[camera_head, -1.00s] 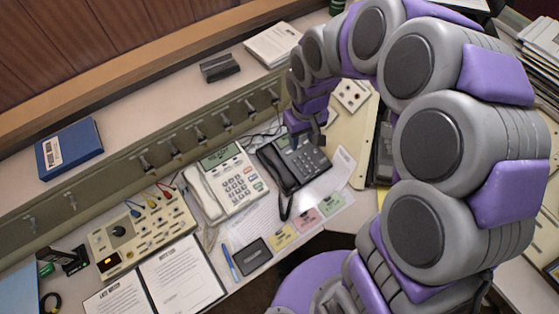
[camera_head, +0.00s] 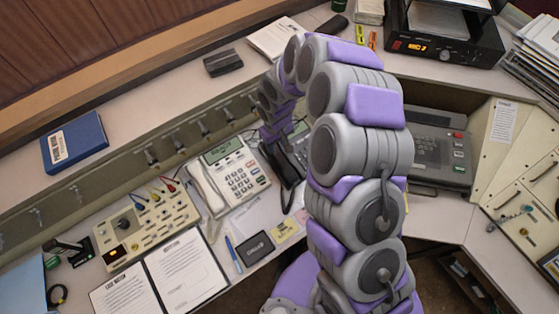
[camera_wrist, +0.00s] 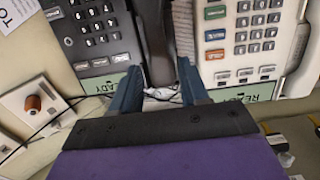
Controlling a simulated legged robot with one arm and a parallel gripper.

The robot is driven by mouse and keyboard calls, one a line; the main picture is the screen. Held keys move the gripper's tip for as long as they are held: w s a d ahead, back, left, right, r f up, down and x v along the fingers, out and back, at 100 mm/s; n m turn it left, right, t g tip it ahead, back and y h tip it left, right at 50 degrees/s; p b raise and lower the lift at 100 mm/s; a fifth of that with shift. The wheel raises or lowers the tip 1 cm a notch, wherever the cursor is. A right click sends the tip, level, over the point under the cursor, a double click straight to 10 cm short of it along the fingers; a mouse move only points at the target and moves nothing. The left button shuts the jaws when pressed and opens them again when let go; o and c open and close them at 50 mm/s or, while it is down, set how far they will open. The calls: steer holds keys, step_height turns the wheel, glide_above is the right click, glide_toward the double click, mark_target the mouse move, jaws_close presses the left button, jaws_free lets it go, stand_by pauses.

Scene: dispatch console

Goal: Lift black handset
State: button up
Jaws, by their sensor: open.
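The black handset (camera_wrist: 154,38) lies along the side of the black desk phone (camera_wrist: 95,35) in the wrist view, beside the white phone (camera_wrist: 240,40). My gripper (camera_wrist: 158,70) is open. Its two fingers stand on either side of the handset's near end, with nothing clamped between them. I cannot tell how far above the handset the fingertips are. In the head view, my gripper (camera_head: 268,136) hangs over the back of the black phone (camera_head: 300,148), and my arm hides much of that phone. The handset (camera_head: 272,163) partly shows on its left side.
The white phone (camera_head: 230,172) stands close on the left. A cream panel with jacks (camera_head: 146,228) and an open binder (camera_head: 185,270) lie further left. A grey console unit (camera_head: 440,150) is to the right. A ledge with hooks (camera_head: 180,140) runs behind the phones.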

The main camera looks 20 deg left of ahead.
mark_target(279, 157)
step_height(279, 157, down, 3)
steer(key=shift+a+r, duration=0.1)
steer(key=shift+r, duration=0.1)
steer(key=shift+d+f, duration=0.25)
steer(key=shift+f, duration=0.1)
steer(key=f, duration=0.2)
steer(key=d+f+b, duration=0.1)
steer(key=f, duration=0.1)
steer(key=shift+s+f, duration=0.15)
steer(key=shift+a+f, duration=0.3)
steer(key=shift+d, duration=0.15)
steer(key=shift+c, duration=1.4)
jaws_close()
